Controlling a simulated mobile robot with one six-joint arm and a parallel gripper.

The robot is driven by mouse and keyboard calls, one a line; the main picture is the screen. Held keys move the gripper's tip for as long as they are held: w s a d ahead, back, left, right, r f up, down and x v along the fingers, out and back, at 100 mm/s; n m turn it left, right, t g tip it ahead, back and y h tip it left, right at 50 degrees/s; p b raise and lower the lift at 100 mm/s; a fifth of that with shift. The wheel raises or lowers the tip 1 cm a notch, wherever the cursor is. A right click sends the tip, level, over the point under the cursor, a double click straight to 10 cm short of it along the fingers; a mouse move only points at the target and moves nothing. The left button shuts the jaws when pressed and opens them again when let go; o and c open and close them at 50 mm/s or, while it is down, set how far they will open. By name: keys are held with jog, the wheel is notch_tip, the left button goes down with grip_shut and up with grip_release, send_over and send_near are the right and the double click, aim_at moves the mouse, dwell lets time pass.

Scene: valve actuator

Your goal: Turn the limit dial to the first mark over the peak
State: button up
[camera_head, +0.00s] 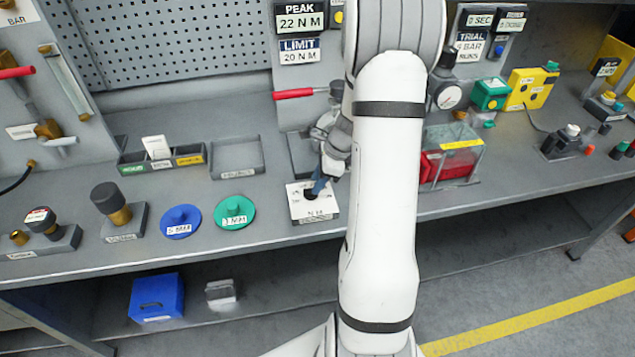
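The limit dial (309,196) is a small dark knob on a white-topped block (322,215) marked N M, at the bench's front edge. Its scale marks are too small to read. The peak display (299,21) reads 22 N M, and the limit display (299,51) below it reads 20 N M. My gripper (318,186) points down at the dial, with its tip at or just above the knob. My arm hides part of the gripper and the area to its right. I cannot tell whether the fingers are closed on the dial or touching it.
A red-handled lever (294,93) stands behind the dial. A clear box with red inside (455,160) is right of my arm. Green (235,212) and blue (180,221) discs lie to the left. An empty grey tray (237,172) sits behind them.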

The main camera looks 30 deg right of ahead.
jog(key=shift+x, duration=1.45)
jog(key=shift+c, duration=0.4)
grip_shut()
jog(key=shift+s+d, duration=0.1)
jog(key=shift+d, duration=0.2)
jog(key=shift+a, duration=0.15)
